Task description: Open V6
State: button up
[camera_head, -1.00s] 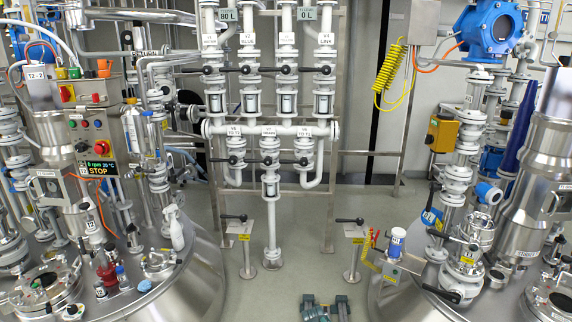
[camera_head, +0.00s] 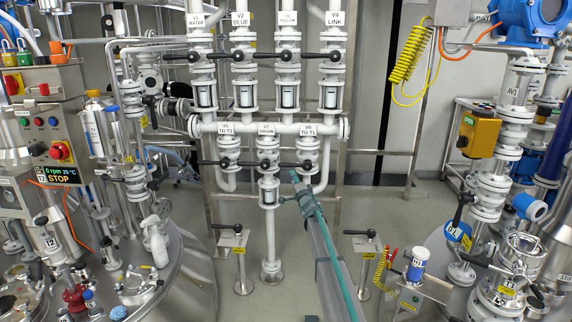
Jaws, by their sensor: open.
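V6 (camera_head: 309,147) is the right-hand white valve of the lower row on the pipe frame, going by its small, hard-to-read label. Its black lever (camera_head: 290,165) lies level, pointing left from the hub. My gripper (camera_head: 293,186) is at the far end of my grey and teal arm, which rises from the bottom middle. It is just below the lever and looks apart from it, though depth is hard to judge. The jaws are open and look empty; they show small and nearly edge-on.
Two similar lower valves (camera_head: 228,147) stand to the left, with V1 to V4 (camera_head: 288,60) above. Small floor-stand valves (camera_head: 233,236) flank my arm. A tank with a control box (camera_head: 57,150) is on the left, tank fittings (camera_head: 510,270) on the right. Grey floor lies between.

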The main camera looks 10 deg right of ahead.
aim_at(286, 166)
jog(key=shift+m+y, duration=0.6)
jog(key=shift+m, duration=0.1)
jog(key=x, duration=0.6)
jog(key=a+r+b+x, duration=0.1)
jog(key=x, duration=0.3)
jog(key=shift+r, duration=0.15)
jog(key=shift+s, duration=0.1)
grip_shut()
